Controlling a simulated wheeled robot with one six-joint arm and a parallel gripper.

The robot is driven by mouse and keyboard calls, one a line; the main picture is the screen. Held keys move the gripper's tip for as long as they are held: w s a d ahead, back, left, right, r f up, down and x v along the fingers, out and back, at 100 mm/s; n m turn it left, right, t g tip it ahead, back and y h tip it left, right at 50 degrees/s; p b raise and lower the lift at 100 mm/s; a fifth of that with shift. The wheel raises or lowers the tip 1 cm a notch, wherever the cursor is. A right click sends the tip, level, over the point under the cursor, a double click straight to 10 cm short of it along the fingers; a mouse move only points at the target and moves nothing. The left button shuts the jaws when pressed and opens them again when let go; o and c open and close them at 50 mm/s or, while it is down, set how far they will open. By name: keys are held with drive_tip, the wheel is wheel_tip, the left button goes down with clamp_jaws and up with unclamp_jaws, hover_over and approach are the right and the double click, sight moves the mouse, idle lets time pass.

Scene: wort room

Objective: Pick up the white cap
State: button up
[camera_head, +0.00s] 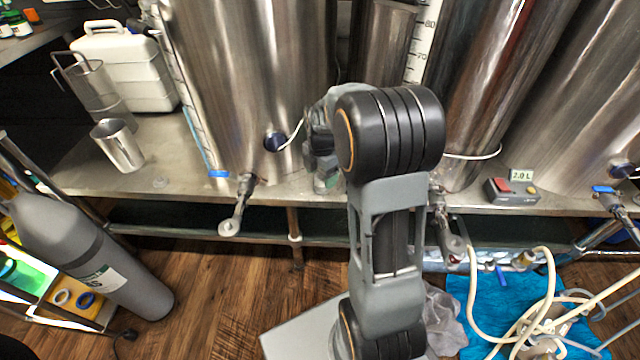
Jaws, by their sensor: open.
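My arm rises through the middle of the head view and bends away toward the steel bench. My gripper (325,182) is open, just above the bench's front part between the large tanks, and is partly hidden by my own arm. I see nothing held between its fingers. I cannot pick out a white cap for certain. A small pale, nearly clear round piece (160,183) lies on the bench at the left, well apart from my gripper. A white jug (125,68) stands at the back left with its top closed.
Large steel tanks (245,90) with taps (238,205) line the steel bench (165,205). A steel cup (118,145) stands at the left. A small control box (512,192) is at the right. A grey gas cylinder (85,255) leans left. Hoses (545,290) lie over a blue cloth (470,290).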

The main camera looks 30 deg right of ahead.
sight(321, 175)
wheel_tip(321, 175, down, 3)
drive_tip(key=shift+f+b, duration=0.1)
drive_tip(key=shift+b, duration=0.45)
drive_tip(key=c, duration=1)
wheel_tip(321, 175, up, 10)
drive_tip(key=p, duration=0.4)
drive_tip(key=shift+r+p, duration=2.35)
